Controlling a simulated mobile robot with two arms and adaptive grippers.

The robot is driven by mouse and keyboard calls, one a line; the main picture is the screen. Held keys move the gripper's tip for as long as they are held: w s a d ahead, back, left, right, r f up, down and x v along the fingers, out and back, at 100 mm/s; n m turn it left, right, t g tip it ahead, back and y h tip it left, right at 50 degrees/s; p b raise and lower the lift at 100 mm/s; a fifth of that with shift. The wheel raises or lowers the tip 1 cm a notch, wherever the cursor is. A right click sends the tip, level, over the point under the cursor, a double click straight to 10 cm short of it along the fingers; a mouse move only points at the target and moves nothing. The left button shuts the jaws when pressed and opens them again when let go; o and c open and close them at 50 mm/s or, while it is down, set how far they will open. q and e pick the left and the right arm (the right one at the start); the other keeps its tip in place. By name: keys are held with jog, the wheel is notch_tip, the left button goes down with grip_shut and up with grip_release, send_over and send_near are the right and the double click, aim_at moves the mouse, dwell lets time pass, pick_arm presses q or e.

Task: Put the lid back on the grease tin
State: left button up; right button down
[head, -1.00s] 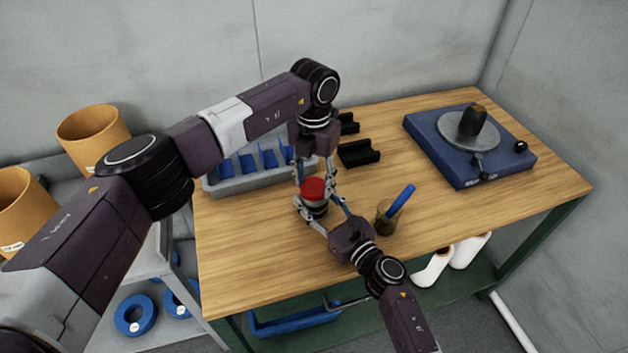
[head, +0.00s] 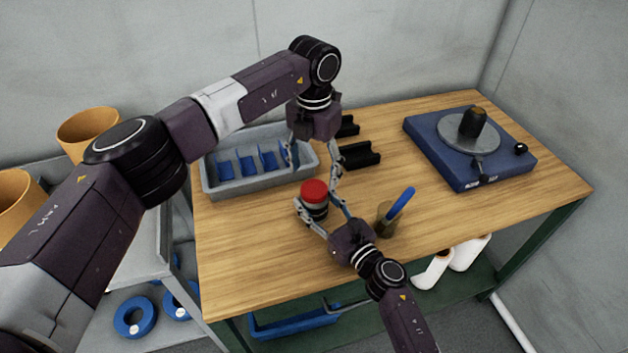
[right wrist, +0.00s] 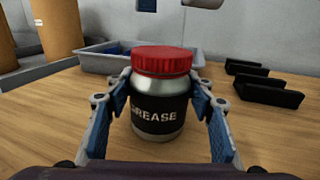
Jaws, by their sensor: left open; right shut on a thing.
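The grease tin (head: 315,211) stands upright on the wooden bench. In the right wrist view, the tin (right wrist: 158,116) is silver with a black GREASE label. The red lid (head: 314,190) sits on top of the tin; in the right wrist view, the lid (right wrist: 162,60) looks level, with a ribbed edge. I cannot tell whether it is screwed tight. My right gripper (head: 321,205) is shut on the tin's body, one finger on each side. My left gripper (head: 313,163) is open and empty above the lid, its fingers pointing down and clear of it.
A grey bin (head: 213,179) with blue dividers stands behind the tin. Black brackets (head: 360,156) lie to its right. A cup (head: 386,221) with a blue-handled tool stands close to my right gripper. A blue turntable unit (head: 432,140) is at the far right.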

pick_arm(q)
notch_tip(320, 180, up, 8)
jog(key=shift+f, duration=0.25)
pick_arm(e)
jog(key=c, duration=0.8)
grip_release()
jog(key=v, duration=1.2)
